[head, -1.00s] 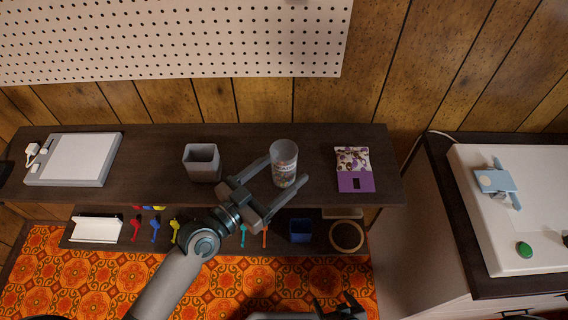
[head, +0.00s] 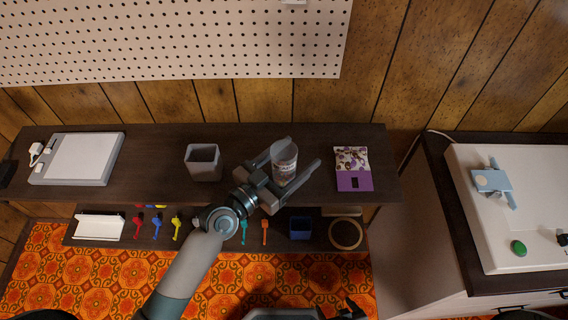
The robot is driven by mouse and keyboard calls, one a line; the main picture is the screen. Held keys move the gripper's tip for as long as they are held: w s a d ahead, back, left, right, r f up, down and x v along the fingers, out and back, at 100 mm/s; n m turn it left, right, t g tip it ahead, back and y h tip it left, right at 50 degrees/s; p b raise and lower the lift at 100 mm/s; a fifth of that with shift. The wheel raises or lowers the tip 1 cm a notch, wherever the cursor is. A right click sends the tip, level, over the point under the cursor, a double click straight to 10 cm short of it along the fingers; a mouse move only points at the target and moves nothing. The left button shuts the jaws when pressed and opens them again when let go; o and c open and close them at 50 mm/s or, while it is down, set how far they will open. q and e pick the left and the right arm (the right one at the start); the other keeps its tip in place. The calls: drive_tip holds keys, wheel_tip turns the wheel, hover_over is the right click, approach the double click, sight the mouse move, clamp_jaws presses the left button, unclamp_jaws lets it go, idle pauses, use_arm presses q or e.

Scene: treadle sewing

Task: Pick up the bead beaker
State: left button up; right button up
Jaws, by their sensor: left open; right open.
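The bead beaker (head: 284,164) is a clear cup with a printed label and beads low inside. It stands upright on the dark shelf top (head: 120,195), right of the middle. My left gripper (head: 296,152) is open, with one finger on each side of the beaker. Whether either finger touches it I cannot tell. The beaker's lower part is partly hidden by the gripper. My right gripper (head: 340,312) shows only in part at the bottom edge, low and far from the beaker.
A grey square cup (head: 203,162) stands left of the beaker, and a purple patterned packet (head: 354,169) lies to its right. A white pad (head: 78,158) lies at the far left. The lower shelf holds coloured scoops, a blue box (head: 300,228) and a round hoop (head: 345,233).

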use_arm(q)
drive_tip(key=shift+c, duration=0.5)
use_arm(e)
drive_tip(key=shift+w, duration=0.15)
use_arm(q)
drive_tip(key=c, duration=1.1)
use_arm(e)
drive_tip(key=shift+r, duration=0.1)
use_arm(q)
drive_tip(key=shift+s+r, duration=0.1)
drive_tip(key=shift+s+r, duration=0.3)
drive_tip(key=shift+r, duration=0.05)
drive_tip(key=s+r, duration=0.1)
drive_tip(key=r, duration=0.1)
drive_tip(key=s+r, duration=0.1)
drive_tip(key=r, duration=0.1)
drive_tip(key=s+r, duration=0.1)
drive_tip(key=r, duration=0.1)
drive_tip(key=shift+s, duration=0.1)
drive_tip(key=shift+s+r+b, duration=0.1)
drive_tip(key=shift+s+b, duration=1.1)
drive_tip(key=shift+s, duration=6.85)
use_arm(e)
drive_tip(key=shift+w+a+r, duration=0.1)
drive_tip(key=shift+w+a, duration=0.1)
drive_tip(key=shift+w, duration=1)
